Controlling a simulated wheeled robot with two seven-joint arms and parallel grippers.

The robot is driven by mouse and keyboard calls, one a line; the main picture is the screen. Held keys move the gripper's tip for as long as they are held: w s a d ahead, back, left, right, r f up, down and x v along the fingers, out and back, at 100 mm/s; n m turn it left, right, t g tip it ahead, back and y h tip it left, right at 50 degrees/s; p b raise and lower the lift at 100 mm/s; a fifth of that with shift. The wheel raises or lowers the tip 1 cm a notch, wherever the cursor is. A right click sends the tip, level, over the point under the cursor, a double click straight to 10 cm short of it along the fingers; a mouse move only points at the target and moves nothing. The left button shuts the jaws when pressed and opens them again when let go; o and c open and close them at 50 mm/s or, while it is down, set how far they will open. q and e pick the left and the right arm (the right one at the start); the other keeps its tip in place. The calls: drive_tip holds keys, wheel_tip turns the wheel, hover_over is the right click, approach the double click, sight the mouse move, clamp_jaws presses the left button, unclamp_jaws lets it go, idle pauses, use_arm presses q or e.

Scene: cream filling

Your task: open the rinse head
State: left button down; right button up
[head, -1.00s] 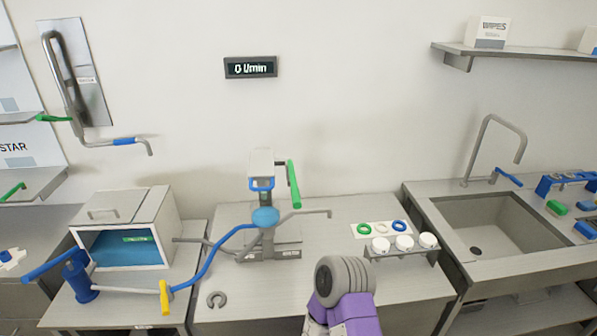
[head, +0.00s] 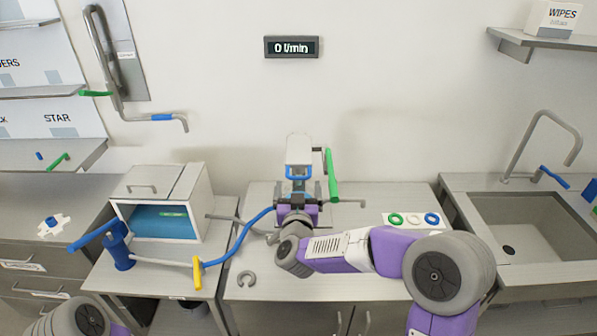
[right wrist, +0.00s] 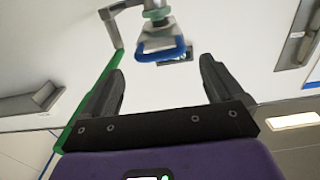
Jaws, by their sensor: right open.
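A machine (head: 299,148) stands mid-table with a pale grey head, a blue loop handle (head: 298,170) at the head's lower front and a long green lever (head: 331,175) on its right. No label shows which part is the rinse head. My right gripper (head: 298,191) is in front of the machine, just below the blue loop. In the right wrist view its dark fingers (right wrist: 162,68) are apart and empty. The blue loop (right wrist: 160,53) lies beyond the gap, not gripped, and the green lever (right wrist: 88,105) is left of the fingers. My left gripper is out of view.
A white open-fronted box (head: 160,240) and a curved blue pipe (head: 236,240) with a yellow handle (head: 197,275) are on the left. A sink (head: 520,235) is at right.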

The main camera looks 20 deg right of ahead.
sight(298, 179)
drive_tip(key=x, duration=0.7)
drive_tip(key=shift+w+f+p, duration=0.15)
drive_tip(key=shift+f+p, duration=0.05)
drive_tip(key=shift+p, duration=0.2)
